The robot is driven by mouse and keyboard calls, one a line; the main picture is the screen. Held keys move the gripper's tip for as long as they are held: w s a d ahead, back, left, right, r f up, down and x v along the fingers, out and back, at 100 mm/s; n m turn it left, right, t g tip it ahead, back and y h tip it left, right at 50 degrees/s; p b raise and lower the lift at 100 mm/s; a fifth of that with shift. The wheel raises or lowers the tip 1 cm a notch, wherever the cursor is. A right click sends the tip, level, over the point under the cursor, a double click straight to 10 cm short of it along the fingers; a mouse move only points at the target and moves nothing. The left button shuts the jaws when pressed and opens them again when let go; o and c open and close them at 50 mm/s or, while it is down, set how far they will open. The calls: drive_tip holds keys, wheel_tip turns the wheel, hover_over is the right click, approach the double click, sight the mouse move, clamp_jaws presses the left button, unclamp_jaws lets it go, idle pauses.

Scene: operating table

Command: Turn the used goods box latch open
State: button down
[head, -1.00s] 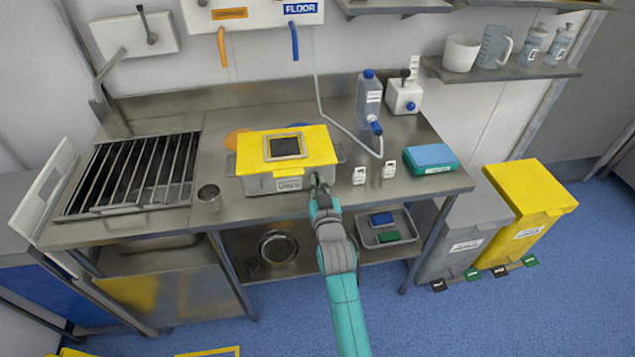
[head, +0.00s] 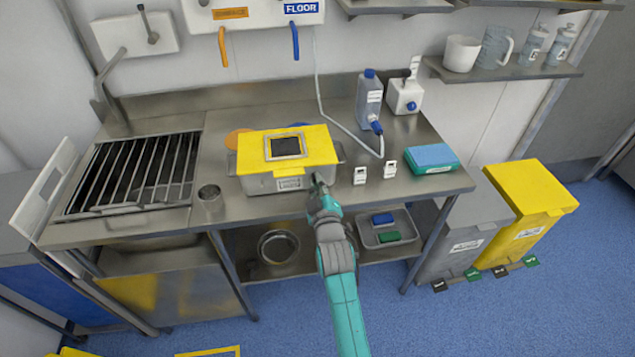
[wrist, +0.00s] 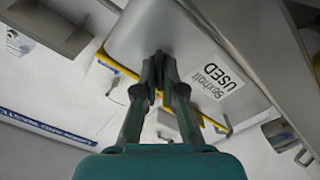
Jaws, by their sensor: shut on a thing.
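The used goods box (head: 262,183) is a grey case with a yellow lid (head: 310,142), standing on the steel counter. Its lid is down. In the wrist view, the box (wrist: 195,35) shows a white label (wrist: 217,75) reading "USED" and a yellow lid edge. My gripper (head: 318,178) is at the right end of the box's front face. In the wrist view, my gripper (wrist: 158,75) has its fingertips close together against that face, shut on the latch. The latch is hidden by the fingers, so its angle cannot be told.
Two small white tags (head: 359,175) and a teal box with a blue top (head: 432,158) are to the right. A clear bottle (head: 368,98) with a hose stands behind. A slotted sink (head: 130,175) is at the left.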

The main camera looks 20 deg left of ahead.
drive_tip(key=n, duration=0.4)
drive_tip(key=shift+n, duration=0.3)
drive_tip(key=shift+f+n, duration=0.15)
drive_tip(key=shift+n, duration=2.35)
drive_tip(key=shift+a, duration=0.1)
drive_tip(key=c, duration=1.3)
unclamp_jaws()
drive_tip(key=v, duration=1.2)
